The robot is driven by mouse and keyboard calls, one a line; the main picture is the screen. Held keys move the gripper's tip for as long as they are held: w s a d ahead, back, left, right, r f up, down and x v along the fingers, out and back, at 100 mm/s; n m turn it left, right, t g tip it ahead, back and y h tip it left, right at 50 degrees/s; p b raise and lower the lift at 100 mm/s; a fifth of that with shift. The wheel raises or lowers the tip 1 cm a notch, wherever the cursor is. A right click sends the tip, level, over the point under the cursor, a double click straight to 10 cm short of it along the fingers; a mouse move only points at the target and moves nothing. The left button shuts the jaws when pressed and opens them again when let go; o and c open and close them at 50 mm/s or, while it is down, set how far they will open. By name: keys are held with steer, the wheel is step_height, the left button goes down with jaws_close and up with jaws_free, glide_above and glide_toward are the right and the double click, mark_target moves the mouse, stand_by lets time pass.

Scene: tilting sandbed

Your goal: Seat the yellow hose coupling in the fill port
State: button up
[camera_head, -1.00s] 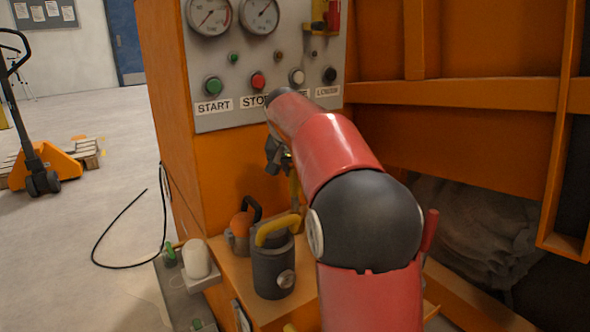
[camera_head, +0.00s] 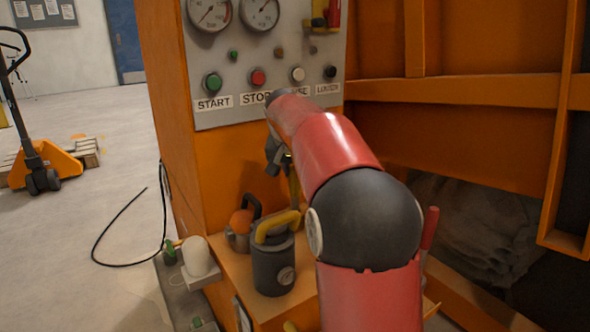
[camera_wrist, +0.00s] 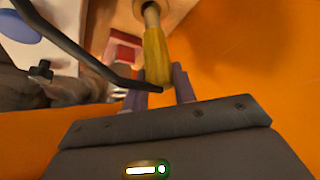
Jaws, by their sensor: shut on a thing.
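The yellow hose coupling (camera_wrist: 157,58) is a long yellow piece with a pale, narrower end, in the wrist view. My gripper (camera_wrist: 163,92) is shut on it, one finger on each side. In the head view my gripper (camera_head: 279,157) is in front of the orange cabinet, below the button panel and partly hidden by my red arm. A thin yellow strip (camera_head: 293,187), apparently the coupling, hangs below it.
On the orange ledge stand a dark canister (camera_head: 273,268) with a yellow handle and an orange pot (camera_head: 241,222) with a black handle. A white rounded object (camera_head: 197,257) is at their left. Floor at left is mostly open.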

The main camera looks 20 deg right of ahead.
steer(key=shift+f+b, duration=1.65)
steer(key=shift+f, duration=0.6)
steer(key=o, duration=1.1)
steer(key=shift+r, duration=0.1)
steer(key=shift+r, duration=0.1)
steer(key=p+v, duration=0.1)
steer(key=v, duration=0.6)
steer(key=shift+s+a+r, duration=0.1)
steer(key=shift+s+r, duration=0.05)
steer(key=shift+r, duration=0.15)
